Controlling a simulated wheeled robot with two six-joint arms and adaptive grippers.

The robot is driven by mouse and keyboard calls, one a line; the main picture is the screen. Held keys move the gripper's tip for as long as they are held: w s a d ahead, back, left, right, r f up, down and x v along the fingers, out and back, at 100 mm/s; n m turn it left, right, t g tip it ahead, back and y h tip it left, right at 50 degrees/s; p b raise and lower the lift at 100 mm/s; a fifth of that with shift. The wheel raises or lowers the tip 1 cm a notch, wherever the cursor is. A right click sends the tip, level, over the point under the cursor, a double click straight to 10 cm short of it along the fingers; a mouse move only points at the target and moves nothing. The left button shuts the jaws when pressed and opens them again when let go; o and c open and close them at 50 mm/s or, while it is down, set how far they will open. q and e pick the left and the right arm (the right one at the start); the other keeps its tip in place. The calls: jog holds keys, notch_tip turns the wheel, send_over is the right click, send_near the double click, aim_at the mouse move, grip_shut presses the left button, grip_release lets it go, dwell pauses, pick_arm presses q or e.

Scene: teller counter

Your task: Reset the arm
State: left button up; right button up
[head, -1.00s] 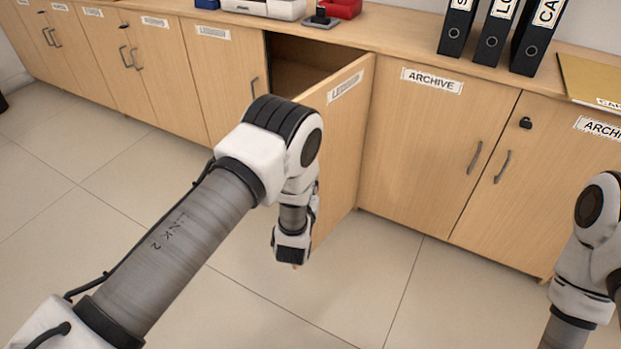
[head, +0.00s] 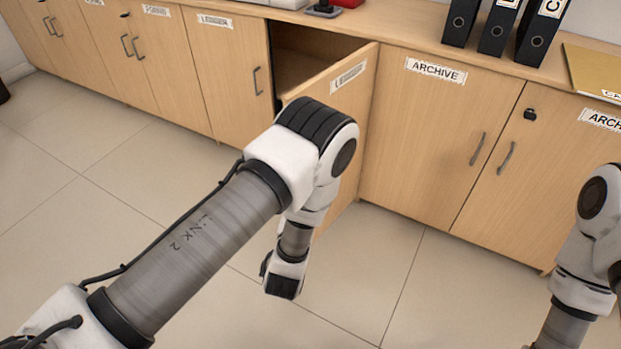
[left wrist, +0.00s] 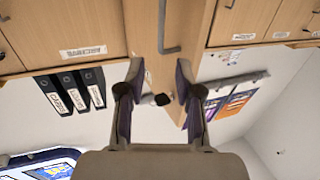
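My left arm (head: 225,225) reaches in from the left in the head view, its elbow in front of the open LEDGER cabinet door (head: 343,105). Its fingers are hidden there. In the left wrist view my left gripper (left wrist: 158,75) has its two fingers apart with nothing held between them. The open door with its grey handle (left wrist: 163,35) shows beyond the fingertips, and I see no grip on it. My right arm (head: 590,250) shows at the right edge of the head view. Its gripper is out of view.
Wooden cabinets (head: 420,130) line the wall, with closed ARCHIVE doors to the right. Black binders (head: 497,30) and a tan folder (head: 592,72) stand or lie on the counter top. The LEDGER cabinet's inside (head: 305,55) is open to view. Tiled floor (head: 60,210) is clear at left.

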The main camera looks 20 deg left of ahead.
pick_arm(q)
jog(key=shift+s+d, duration=0.15)
jog(key=shift+s, duration=0.9)
jog(key=s+a+f+n+g, duration=0.2)
jog(key=s+a+f+g, duration=0.55)
jog(key=a+f, duration=0.2)
jog(key=s+d+f+m+g+h, duration=0.25)
jog(key=s+g, duration=0.25)
jog(key=s, duration=0.6)
jog(key=s+d+f+m+g+h, duration=0.15)
jog(key=s+f+g, duration=0.35)
jog(key=s, duration=0.5)
notch_tip(320, 180, up, 30)
jog(key=y+p, duration=0.1)
jog(key=p, duration=2.8)
jog(key=shift+w+n, duration=0.2)
jog(key=shift+n, duration=0.1)
